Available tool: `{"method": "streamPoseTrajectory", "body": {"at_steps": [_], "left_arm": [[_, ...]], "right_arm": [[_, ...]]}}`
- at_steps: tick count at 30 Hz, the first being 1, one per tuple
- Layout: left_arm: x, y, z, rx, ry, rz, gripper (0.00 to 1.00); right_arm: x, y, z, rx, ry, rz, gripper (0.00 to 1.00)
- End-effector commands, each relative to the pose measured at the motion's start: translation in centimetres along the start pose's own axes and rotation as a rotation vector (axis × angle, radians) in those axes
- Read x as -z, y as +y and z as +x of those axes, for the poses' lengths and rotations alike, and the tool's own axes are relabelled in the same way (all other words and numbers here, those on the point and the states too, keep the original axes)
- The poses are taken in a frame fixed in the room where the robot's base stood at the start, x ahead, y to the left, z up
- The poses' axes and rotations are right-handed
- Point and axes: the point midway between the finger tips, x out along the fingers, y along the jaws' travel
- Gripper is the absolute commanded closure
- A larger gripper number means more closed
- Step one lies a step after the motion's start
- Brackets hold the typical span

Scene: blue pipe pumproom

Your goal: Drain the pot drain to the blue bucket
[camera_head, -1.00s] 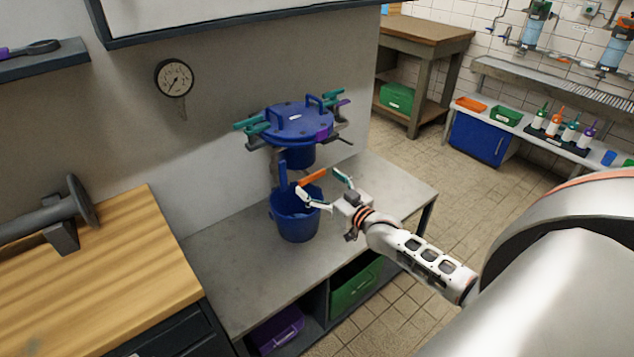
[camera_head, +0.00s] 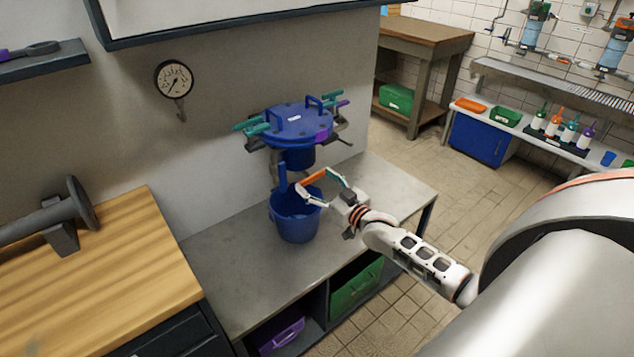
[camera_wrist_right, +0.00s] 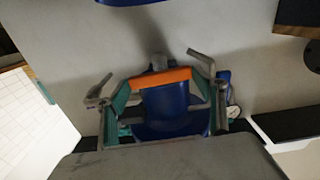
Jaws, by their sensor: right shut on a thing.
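The blue lidded pot (camera_head: 300,124) is mounted by the back wall, with teal and purple clamps around its lid. A blue upright bar or pipe (camera_head: 283,178) shows below it. The blue bucket (camera_head: 296,222) stands upright on the grey bench, below the pot. My right gripper (camera_head: 313,181) is just above the bucket's rim, shut on an orange bar (camera_head: 315,177). In the right wrist view, the orange bar (camera_wrist_right: 160,77) lies between the two fingers, with blue surfaces behind and below it. What the bar is attached to is unclear. My left gripper is out of view.
The grey bench (camera_head: 235,270) has free room around the bucket. A wooden worktop (camera_head: 130,265) with a grey cylindrical fixture (camera_head: 50,220) adjoins at left. A gauge (camera_head: 174,79) hangs on the wall. Purple (camera_head: 280,335) and green (camera_head: 355,290) bins sit under the bench.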

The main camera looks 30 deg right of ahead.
Motion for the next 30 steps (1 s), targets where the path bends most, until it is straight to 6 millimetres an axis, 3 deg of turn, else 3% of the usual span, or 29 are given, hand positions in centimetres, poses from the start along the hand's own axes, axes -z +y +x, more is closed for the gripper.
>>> {"method": "streamPoseTrajectory", "body": {"at_steps": [16, 30], "left_arm": [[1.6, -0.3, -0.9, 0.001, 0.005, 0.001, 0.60], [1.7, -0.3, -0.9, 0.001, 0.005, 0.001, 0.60]], "right_arm": [[0.1, -0.1, 0.0, -0.001, 0.000, -0.420, 0.52], [-0.1, -0.2, 0.0, -0.001, -0.001, -0.869, 0.52]]}}
